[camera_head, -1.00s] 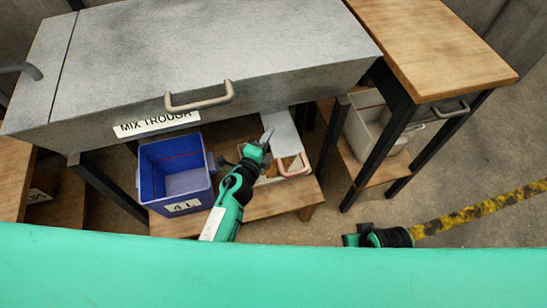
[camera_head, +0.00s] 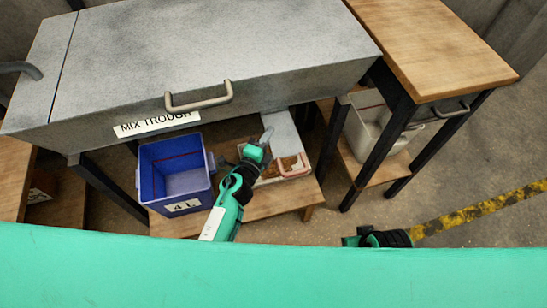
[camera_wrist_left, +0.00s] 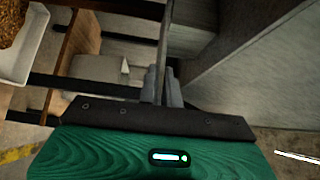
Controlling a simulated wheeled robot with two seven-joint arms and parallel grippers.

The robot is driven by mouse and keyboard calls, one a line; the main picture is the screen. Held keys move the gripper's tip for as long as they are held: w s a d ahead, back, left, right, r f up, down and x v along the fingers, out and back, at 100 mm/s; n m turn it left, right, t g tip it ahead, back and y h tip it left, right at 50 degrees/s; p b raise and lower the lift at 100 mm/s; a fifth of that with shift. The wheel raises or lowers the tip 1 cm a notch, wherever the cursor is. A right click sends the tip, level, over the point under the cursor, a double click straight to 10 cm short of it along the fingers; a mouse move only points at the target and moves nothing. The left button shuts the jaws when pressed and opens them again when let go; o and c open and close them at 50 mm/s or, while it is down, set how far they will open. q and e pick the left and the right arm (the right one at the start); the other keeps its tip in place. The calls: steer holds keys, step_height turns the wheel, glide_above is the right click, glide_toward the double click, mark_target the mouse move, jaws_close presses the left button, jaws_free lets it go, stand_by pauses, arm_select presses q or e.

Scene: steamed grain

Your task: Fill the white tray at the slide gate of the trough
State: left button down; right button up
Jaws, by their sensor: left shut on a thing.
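The white tray (camera_head: 309,170) stands on the low shelf under the right end of the grey mix trough (camera_head: 205,60). Brown grain lies in it; the left wrist view shows the tray's pale wall (camera_wrist_left: 27,60) and a heap of grain (camera_wrist_left: 12,22). My left gripper (camera_head: 266,135) is at the trough's underside, left of the tray. In the left wrist view its fingers (camera_wrist_left: 162,85) are shut on a thin upright plate (camera_wrist_left: 164,45), seemingly the slide gate. The gate's opening is hidden. My right gripper (camera_head: 372,237) is low at the right, its fingers unclear.
A blue bin (camera_head: 205,165) marked 4 L stands left of my left gripper on the shelf. A wooden table (camera_head: 440,45) is at the right, with a grey container (camera_head: 365,130) beneath it. Dark table legs flank the shelf. Floor at the right is open.

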mark_target(264, 123)
arm_select(q)
steer(key=shift+w+a, duration=0.35)
steer(key=shift+w, duration=0.55)
steer(key=shift+w+a, duration=0.3)
steer(key=shift+w, duration=0.55)
steer(key=shift+w+a+r, duration=0.1)
steer(key=shift+w+a, duration=0.1)
steer(key=shift+w, duration=0.2)
steer(key=shift+w, duration=0.1)
steer(key=c, duration=1.5)
jaws_free()
steer(key=shift+c, duration=0.2)
steer(key=shift+d, duration=0.1)
steer(key=v, duration=1.4)
steer(key=shift+w, duration=0.1)
